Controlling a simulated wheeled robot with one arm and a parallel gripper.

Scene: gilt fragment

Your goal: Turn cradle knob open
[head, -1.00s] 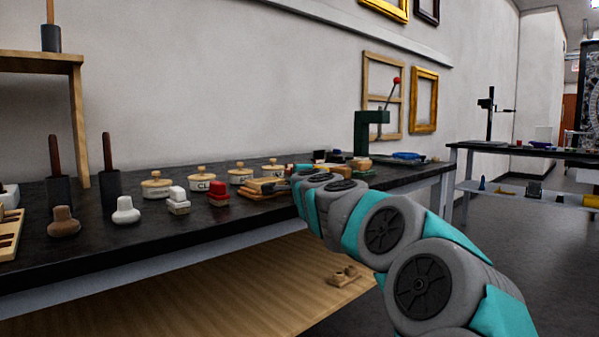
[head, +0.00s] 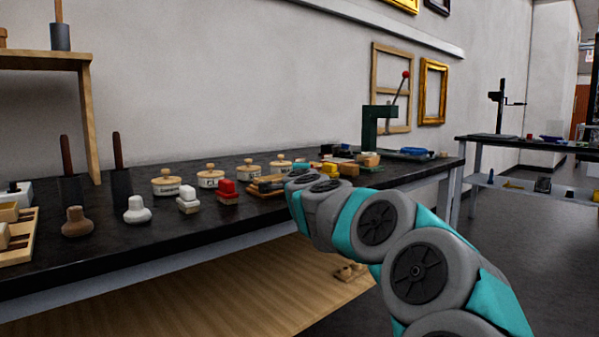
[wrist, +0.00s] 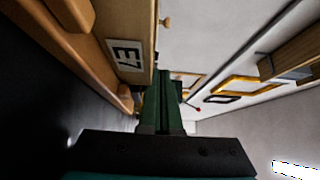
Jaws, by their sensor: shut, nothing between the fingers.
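A low stack of wooden pieces (head: 265,186), which may be the cradle, lies on the dark bench just left of my arm's end in the head view. In the wrist view my gripper (wrist: 167,78) shows as two green fingers pressed together and empty. A pale wooden body with a framed label (wrist: 127,55) is close beside the fingers on the left. A small round wooden knob (wrist: 165,22) sticks out beyond it. I cannot tell whether this is the cradle knob, nor whether the fingers touch anything. My arm hides most of the gripper in the head view.
Several labelled pots (head: 211,176) stand along the back of the bench (head: 110,245). A red-topped block (head: 227,191) and a white block (head: 188,199) sit in front. A green press (head: 370,128) with a red-tipped lever stands beyond my arm. Frames hang on the wall.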

